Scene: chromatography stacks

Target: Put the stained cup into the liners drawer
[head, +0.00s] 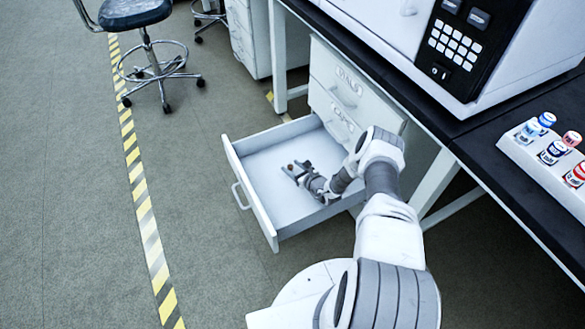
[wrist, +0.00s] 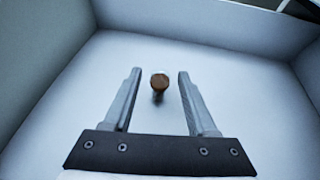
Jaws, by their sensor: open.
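The stained cup (wrist: 159,80) shows in the wrist view as a small thing with a brown round top, over the pale floor of the open drawer (head: 255,212). A small brown spot (head: 291,166) at my fingertips in the head view looks like the same cup. My gripper (head: 295,172) is inside the drawer's outline, reaching in from the right. In the wrist view its two fingers (wrist: 158,77) are apart, with the cup between and slightly beyond their tips, touching neither. The drawer is the lowest of its cabinet; its front label is not visible.
Two shut drawers sit above it, the upper (head: 340,82) and the middle one (head: 338,122), with lettering. A black bench (head: 470,135) overhangs at right, with an instrument (head: 450,40) and a rack (head: 535,165) of vials. The floor at left is clear up to a stool (head: 135,15).

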